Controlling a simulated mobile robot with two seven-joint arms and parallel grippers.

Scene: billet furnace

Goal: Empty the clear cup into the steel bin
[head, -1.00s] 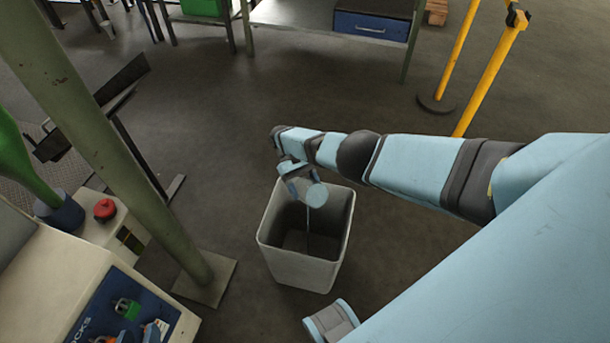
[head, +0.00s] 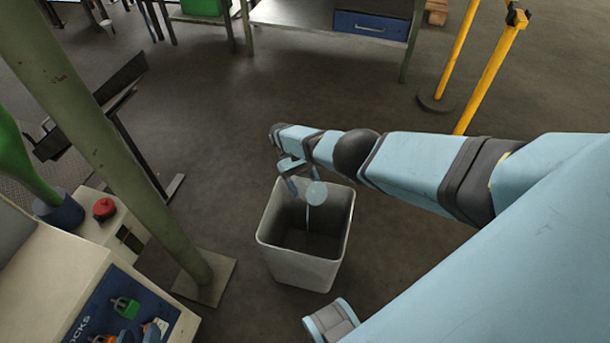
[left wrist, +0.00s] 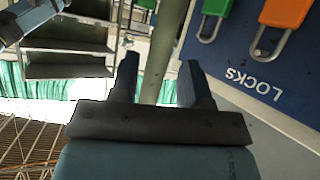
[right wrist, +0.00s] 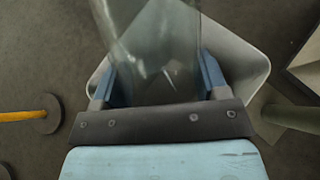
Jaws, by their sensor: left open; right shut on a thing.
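The steel bin (head: 296,268) stands on the floor in the middle of the head view, open at the top. My right gripper (head: 302,182) is over it, shut on the clear cup (head: 316,194). The cup looks tipped over the bin opening, and a thin pale streak hangs below it into the bin. In the right wrist view the clear cup (right wrist: 160,45) lies between the fingers, with the bin (right wrist: 240,60) behind it. The amount left in the cup cannot be told. My left gripper (left wrist: 160,78) is open and empty in the left wrist view, near the blue locks board.
A green post (head: 120,150) with a floor plate stands left of the bin. A cream console with a red button (head: 104,208) and a locks board (head: 120,310) is at the lower left. Yellow posts (head: 490,75) stand at the upper right. Floor behind the bin is clear.

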